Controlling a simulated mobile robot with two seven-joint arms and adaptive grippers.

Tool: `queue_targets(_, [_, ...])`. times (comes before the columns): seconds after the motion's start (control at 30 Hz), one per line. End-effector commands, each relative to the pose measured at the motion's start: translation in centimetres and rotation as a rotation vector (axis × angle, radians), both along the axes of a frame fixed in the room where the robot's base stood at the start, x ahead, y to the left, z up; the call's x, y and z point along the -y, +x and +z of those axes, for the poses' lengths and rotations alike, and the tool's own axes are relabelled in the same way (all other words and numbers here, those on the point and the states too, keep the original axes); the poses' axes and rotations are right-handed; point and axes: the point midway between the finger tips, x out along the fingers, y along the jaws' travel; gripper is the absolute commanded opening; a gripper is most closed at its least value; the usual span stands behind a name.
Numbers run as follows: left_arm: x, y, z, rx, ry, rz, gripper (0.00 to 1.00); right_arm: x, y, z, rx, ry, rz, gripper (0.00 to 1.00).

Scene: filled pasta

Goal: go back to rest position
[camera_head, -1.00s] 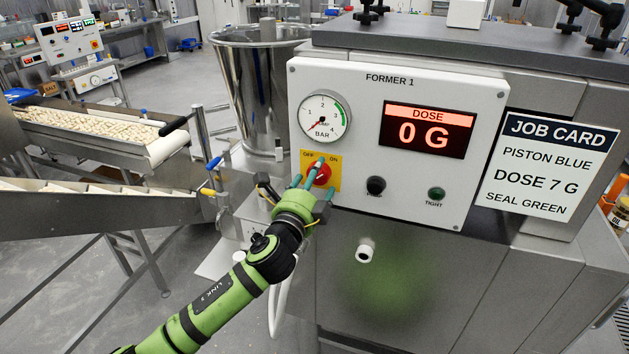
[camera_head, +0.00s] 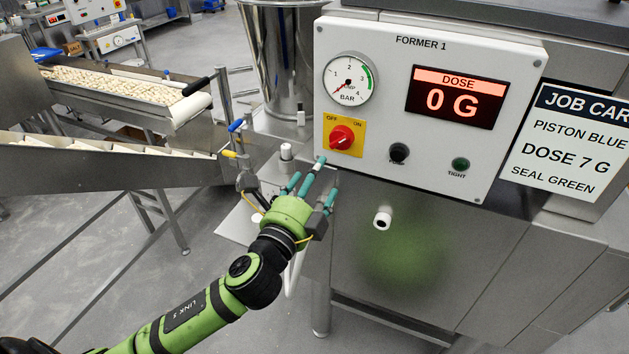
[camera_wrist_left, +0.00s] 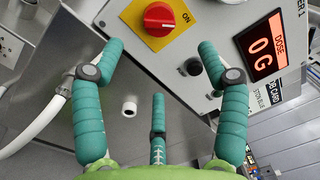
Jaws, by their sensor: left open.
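My left gripper (camera_head: 308,181), green with teal fingers, is open and empty just below the panel's lower left edge. It also shows in the left wrist view (camera_wrist_left: 160,95), its fingers spread with nothing between them. The red rotary switch (camera_head: 342,138) on its yellow OFF/ON plate is above the fingertips and clear of them. It also shows in the wrist view (camera_wrist_left: 159,18). The FORMER 1 control panel (camera_head: 400,95) has a gauge (camera_head: 349,80) and a display (camera_head: 456,97) reading DOSE 0 G. My right gripper is not in view.
A job card (camera_head: 570,140) hangs right of the panel. A white nozzle (camera_head: 382,219) juts from the machine front. A steel hopper (camera_head: 283,60) stands behind. A conveyor (camera_head: 130,100) is at left. Open floor (camera_head: 150,270) lies at lower left.

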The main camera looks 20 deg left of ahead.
Motion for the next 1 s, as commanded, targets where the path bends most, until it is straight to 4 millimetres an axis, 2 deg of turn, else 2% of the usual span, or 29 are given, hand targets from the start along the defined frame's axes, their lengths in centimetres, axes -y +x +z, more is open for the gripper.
queue_targets(0.33, [0.0, 0.0, -0.1, -0.001, -0.001, 0.000, 0.74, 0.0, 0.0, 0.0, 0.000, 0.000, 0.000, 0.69])
queue_targets(0.4, [-0.1, 0.2, -0.8, -0.013, -0.007, 0.002, 0.74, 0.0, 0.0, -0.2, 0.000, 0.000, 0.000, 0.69])
queue_targets(0.47, [-0.3, 0.5, -2.3, -0.041, -0.023, 0.007, 0.74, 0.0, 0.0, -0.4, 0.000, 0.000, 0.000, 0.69])
queue_targets(0.57, [-1.1, 1.4, -7.2, -0.126, -0.074, 0.025, 0.74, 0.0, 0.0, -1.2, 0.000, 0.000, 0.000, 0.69])
queue_targets(0.67, [-2.3, 1.9, -14.4, -0.250, -0.159, 0.057, 0.74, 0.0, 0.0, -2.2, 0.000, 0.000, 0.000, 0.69])
queue_targets(0.7, [-2.8, 1.9, -17.6, -0.303, -0.200, 0.074, 0.74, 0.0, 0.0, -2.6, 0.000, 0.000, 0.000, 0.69])
queue_targets(0.77, [-3.5, 1.5, -22.1, -0.381, -0.263, 0.101, 0.74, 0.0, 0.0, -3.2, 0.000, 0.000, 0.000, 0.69])
queue_targets(0.8, [-3.9, 1.1, -25.1, -0.429, -0.305, 0.122, 0.74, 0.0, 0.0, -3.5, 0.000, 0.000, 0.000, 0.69])
queue_targets(0.87, [-4.5, 0.1, -29.7, -0.504, -0.370, 0.155, 0.74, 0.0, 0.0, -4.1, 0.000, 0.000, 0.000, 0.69])
queue_targets(1.0, [-5.7, -3.5, -39.8, -0.666, -0.528, 0.252, 0.74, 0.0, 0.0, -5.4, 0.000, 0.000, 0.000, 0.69])
